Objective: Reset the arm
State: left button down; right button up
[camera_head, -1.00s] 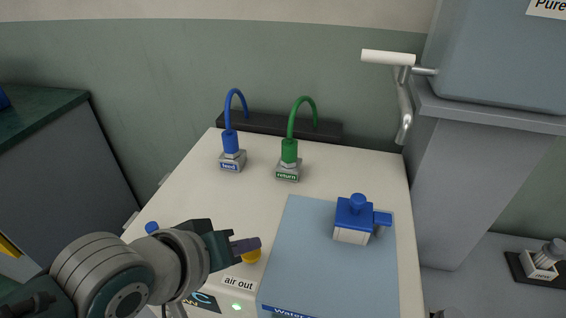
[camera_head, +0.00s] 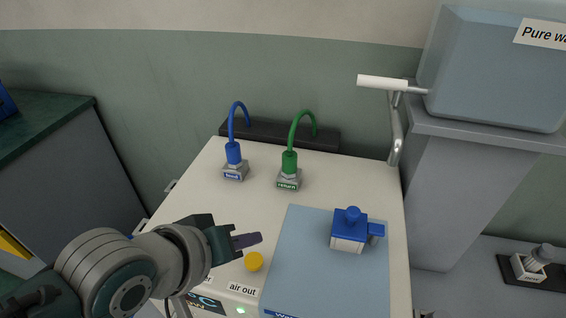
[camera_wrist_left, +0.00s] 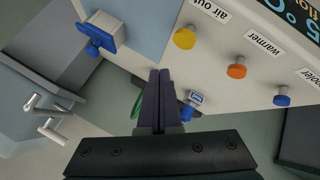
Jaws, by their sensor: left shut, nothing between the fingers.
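My left gripper (camera_head: 247,240) is shut and empty. It hangs above the front left part of the cream-topped unit (camera_head: 197,190), near the yellow knob (camera_head: 254,262) marked "air out". In the left wrist view its two dark fingers (camera_wrist_left: 158,100) lie together with nothing between them. My right gripper is not in view.
A blue "feed" connector (camera_head: 233,153) and a green "return" connector (camera_head: 289,163) stand at the back with curved hoses. A blue-handled valve block (camera_head: 350,230) sits on the blue-grey panel (camera_head: 295,260). A grey tank (camera_head: 495,70) and a white-handled tap (camera_head: 383,82) are at right.

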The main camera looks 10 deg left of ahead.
pick_arm(q)
jog(key=shift+r+p, duration=0.55)
jog(key=shift+r, duration=0.35)
jog(key=shift+f, duration=0.1)
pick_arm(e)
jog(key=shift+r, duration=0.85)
pick_arm(q)
jog(key=shift+s, duration=0.1)
jog(key=s+a+r+m+g+y+p, duration=0.1)
jog(key=s+a+r+m+g+y, duration=0.2)
jog(key=s+r, duration=0.5)
jog(key=s+a+r+m+g+p, duration=0.15)
jog(key=s+a+r+m, duration=0.25)
jog(key=s, duration=0.7)
notch_tip(320, 180, up, 34)
jog(key=p, duration=3.3)
jog(key=shift+f, duration=0.15)
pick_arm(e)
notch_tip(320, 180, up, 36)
pick_arm(q)
jog(key=shift+d+g, duration=0.1)
jog(key=shift+g, duration=0.15)
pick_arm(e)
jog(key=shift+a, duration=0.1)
